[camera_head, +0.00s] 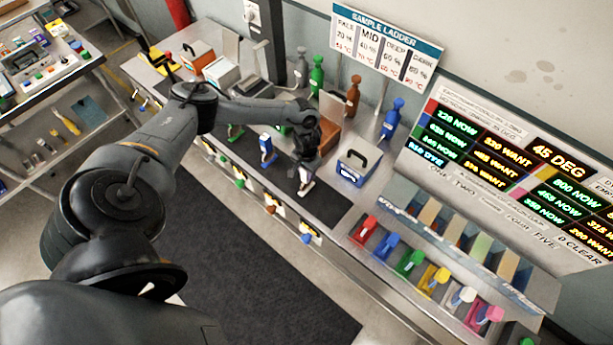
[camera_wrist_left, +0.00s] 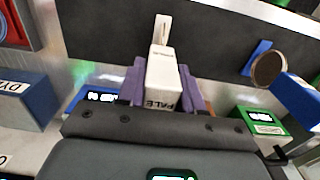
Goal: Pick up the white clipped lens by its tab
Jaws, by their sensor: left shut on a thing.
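The white clipped lens (camera_wrist_left: 160,72) shows in the left wrist view as a white block marked "PALE", with a narrow white loop-like piece at its far end. My left gripper (camera_wrist_left: 163,80) is shut on the block, a purple finger pad against each side. In the head view my left gripper (camera_head: 306,172) is over the dark mat on the bench, and the white piece (camera_head: 306,187) shows below its fingers. I cannot tell how far it is above the mat. My right gripper is not in view.
A blue clipped piece (camera_head: 266,147) stands to the left. A blue box with a black handle (camera_head: 352,170) is close on the right. Bottles stand behind, including a green one (camera_head: 316,76). Coloured pieces, including a red one (camera_head: 364,229), line the bench's right part.

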